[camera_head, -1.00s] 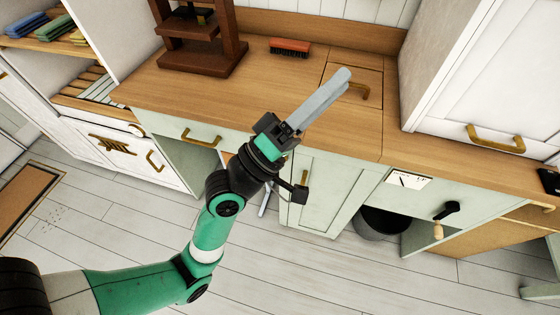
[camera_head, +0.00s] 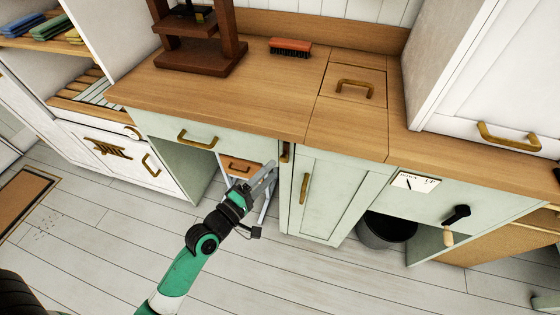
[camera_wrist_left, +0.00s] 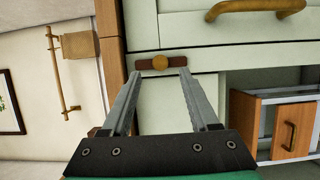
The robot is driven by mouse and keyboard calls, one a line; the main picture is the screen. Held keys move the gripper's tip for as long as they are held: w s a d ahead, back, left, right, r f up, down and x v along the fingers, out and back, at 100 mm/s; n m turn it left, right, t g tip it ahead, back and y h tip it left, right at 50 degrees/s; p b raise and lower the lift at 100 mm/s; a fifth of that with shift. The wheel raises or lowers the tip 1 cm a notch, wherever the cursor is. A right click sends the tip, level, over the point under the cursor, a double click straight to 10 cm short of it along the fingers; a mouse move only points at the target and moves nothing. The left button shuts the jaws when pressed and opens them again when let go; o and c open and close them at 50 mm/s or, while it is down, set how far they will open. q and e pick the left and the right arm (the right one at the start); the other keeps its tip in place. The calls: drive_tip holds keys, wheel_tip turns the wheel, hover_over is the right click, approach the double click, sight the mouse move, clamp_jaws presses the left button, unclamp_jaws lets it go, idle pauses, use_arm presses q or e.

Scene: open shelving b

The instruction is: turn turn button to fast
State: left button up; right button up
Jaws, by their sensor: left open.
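The turn button (camera_head: 285,152) is a dark wooden bar on the narrow pale green upright just left of the cabinet door (camera_head: 325,197). It stands upright along that strip. In the left wrist view the turn button (camera_wrist_left: 160,63) lies across the picture, with a round brass-coloured knob at its middle. My left gripper (camera_head: 268,170) is open and empty, a little below and left of the turn button in the head view. In the left wrist view its fingers (camera_wrist_left: 160,72) point toward the bar's two ends; contact cannot be told. My right gripper is not in view.
The door's brass handle (camera_head: 305,188) stands close to the right. A small wooden-fronted drawer unit (camera_head: 240,167) sits left of the gripper under the counter. The wooden countertop (camera_head: 240,100) overhangs above. A dark bucket (camera_head: 387,230) stands farther right. The floor (camera_head: 290,275) in front is clear.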

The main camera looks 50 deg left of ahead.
sight(282, 161)
use_arm(q)
drive_tip(key=x, duration=0.5)
drive_tip(key=shift+w+b, duration=0.2)
drive_tip(key=shift+b, duration=0.2)
clamp_jaws()
